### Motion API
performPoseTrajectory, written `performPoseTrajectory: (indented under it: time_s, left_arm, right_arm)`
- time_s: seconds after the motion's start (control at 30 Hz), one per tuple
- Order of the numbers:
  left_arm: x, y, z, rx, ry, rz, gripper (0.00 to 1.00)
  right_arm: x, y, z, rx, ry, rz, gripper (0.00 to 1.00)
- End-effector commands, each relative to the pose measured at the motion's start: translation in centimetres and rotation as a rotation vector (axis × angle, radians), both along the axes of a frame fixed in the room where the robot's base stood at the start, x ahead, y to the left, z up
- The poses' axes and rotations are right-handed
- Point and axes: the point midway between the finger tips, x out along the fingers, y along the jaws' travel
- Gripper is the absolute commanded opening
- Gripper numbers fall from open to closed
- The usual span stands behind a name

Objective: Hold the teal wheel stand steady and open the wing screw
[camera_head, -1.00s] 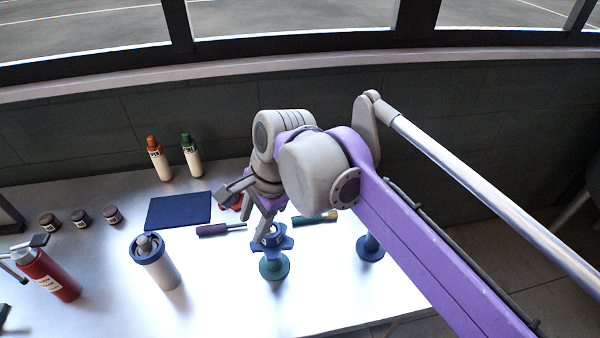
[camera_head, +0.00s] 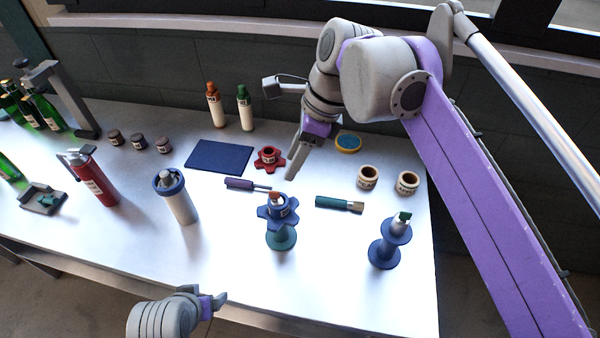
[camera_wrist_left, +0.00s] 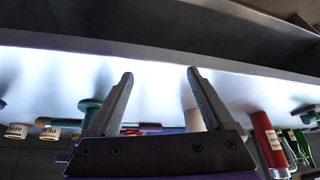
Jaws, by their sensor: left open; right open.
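The teal wheel stand (camera_head: 281,240) stands upright on the table, with a blue lobed wheel (camera_head: 266,212) on it and a small orange-red wing screw (camera_head: 275,197) at the top. My right gripper (camera_head: 280,134) is open and empty, behind and above the stand, touching nothing that I can see. My left gripper (camera_head: 218,300) is low at the table's front edge, left of and nearer than the stand. In the left wrist view its fingers (camera_wrist_left: 160,76) are spread and empty. The teal base (camera_wrist_left: 88,104) shows there beside the left finger, partly hidden by it.
A blue stand (camera_head: 384,256) with a green top is at right. A purple-handled tool (camera_head: 239,184), green-handled tool (camera_head: 333,203) and red lobed wheel (camera_head: 270,158) lie near the stand. A white canister (camera_head: 180,205) and red extinguisher (camera_head: 92,180) stand left. The table in front is clear.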

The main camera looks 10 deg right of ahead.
Motion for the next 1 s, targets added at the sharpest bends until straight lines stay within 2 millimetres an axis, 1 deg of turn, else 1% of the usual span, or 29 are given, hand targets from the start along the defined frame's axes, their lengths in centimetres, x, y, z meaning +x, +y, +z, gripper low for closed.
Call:
performPoseTrajectory:
  time_s: [0.17,0.27,0.37,0.47,0.53,0.7,0.8,0.9,1.0]
  left_arm:
    - [1.3,-0.7,-0.8,0.053,-0.035,0.007,0.86]
    - [2.8,-1.8,-1.2,0.1,-0.098,0.017,0.86]
    - [4.4,-3.7,-1.4,0.135,-0.195,0.019,0.86]
    - [5.7,-6.1,-1.0,0.142,-0.313,0.011,0.86]
    - [6.4,-8.2,-0.5,0.129,-0.4,0.0,0.86]
    - [6.8,-13.0,1.0,0.059,-0.581,-0.041,0.86]
    - [6.6,-15.1,1.7,0.016,-0.653,-0.064,0.86]
    - [6.4,-16.3,2.3,-0.015,-0.696,-0.078,0.86]
    - [6.5,-16.9,2.5,-0.03,-0.715,-0.082,0.86]
  right_arm:
    - [0.0,0.0,0.0,0.0,0.001,-0.001,0.5]
    - [0.0,0.0,0.0,0.0,0.0,-0.001,0.5]
    - [0.0,0.0,0.0,0.0,0.0,-0.001,0.5]
    - [0.0,0.0,0.0,0.0,0.0,-0.001,0.5]
    - [0.0,0.0,0.0,0.0,0.0,-0.001,0.5]
    - [0.0,0.0,0.0,0.0,0.0,-0.001,0.5]
    - [0.0,0.0,0.0,0.0,0.0,-0.001,0.5]
    - [0.0,0.0,0.0,0.0,0.0,0.0,0.5]
    - [0.0,0.0,0.0,0.0,0.0,0.0,0.5]
